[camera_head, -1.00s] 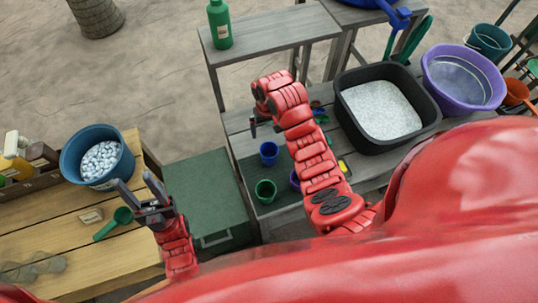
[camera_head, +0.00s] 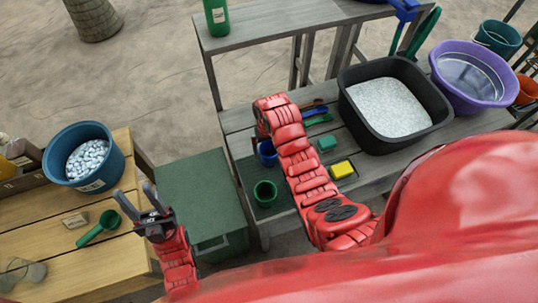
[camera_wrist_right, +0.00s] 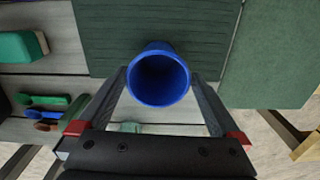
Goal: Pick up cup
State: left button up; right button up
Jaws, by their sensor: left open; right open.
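A blue cup (camera_head: 267,153) stands on a dark green mat on the grey wooden table, partly hidden by my right arm. In the right wrist view the blue cup (camera_wrist_right: 160,80) shows its open mouth, between the fingertips of my right gripper (camera_wrist_right: 161,74). The fingers are open on either side of it; I cannot tell whether they touch it. A green cup (camera_head: 265,192) stands on the mat nearer to me. My left gripper (camera_head: 138,205) is open and empty near the light wooden table's right edge.
A black tub of white granules (camera_head: 390,108) and a purple basin (camera_head: 468,72) stand to the right. A yellow block (camera_head: 342,170) and teal block (camera_head: 327,144) lie beside my right arm. A blue bucket of pebbles (camera_head: 84,158) and green scoop (camera_head: 100,226) are at left.

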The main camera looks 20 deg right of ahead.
aim_at(269, 153)
notch_tip(269, 153, down, 3)
jog(key=shift+d+r+p, duration=0.1)
jog(key=shift+r+p, duration=0.05)
jog(key=shift+p, duration=0.65)
jog(key=shift+f, duration=0.7)
jog(key=c, duration=1.1)
jog(key=shift+r, duration=0.1)
